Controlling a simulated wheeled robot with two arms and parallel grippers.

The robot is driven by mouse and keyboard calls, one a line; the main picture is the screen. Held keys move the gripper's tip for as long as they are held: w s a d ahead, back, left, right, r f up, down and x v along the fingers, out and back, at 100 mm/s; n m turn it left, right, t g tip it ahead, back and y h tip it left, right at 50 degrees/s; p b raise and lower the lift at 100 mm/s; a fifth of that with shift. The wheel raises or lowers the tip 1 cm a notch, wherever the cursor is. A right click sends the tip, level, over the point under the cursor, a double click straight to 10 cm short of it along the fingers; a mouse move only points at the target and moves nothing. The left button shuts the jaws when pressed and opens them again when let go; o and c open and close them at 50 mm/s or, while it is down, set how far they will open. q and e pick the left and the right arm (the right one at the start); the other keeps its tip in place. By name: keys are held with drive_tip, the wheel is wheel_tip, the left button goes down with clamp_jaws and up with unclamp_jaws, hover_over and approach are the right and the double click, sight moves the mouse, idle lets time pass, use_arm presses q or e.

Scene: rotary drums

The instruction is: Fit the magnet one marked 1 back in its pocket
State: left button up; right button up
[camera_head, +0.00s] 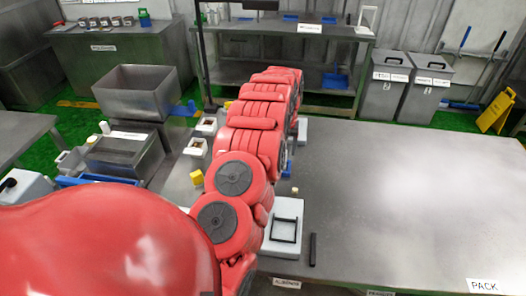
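No magnet marked 1 and no pocket for it can be made out in the head view. My red arm reaches from the lower left up across the middle and hides part of the table. Neither gripper shows. A pale block with a black wire handle (284,225) sits on the steel table (400,190), right beside my arm. A short dark bar (313,250) lies on the table to its right. I cannot tell what the bar is.
White containers (206,126) and yellow caps stand left of my arm. A steel box (136,92) and a lower basin (124,155) are farther left. The table's right side is clear. Two grey bins (385,85) and a yellow floor sign (495,110) stand behind.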

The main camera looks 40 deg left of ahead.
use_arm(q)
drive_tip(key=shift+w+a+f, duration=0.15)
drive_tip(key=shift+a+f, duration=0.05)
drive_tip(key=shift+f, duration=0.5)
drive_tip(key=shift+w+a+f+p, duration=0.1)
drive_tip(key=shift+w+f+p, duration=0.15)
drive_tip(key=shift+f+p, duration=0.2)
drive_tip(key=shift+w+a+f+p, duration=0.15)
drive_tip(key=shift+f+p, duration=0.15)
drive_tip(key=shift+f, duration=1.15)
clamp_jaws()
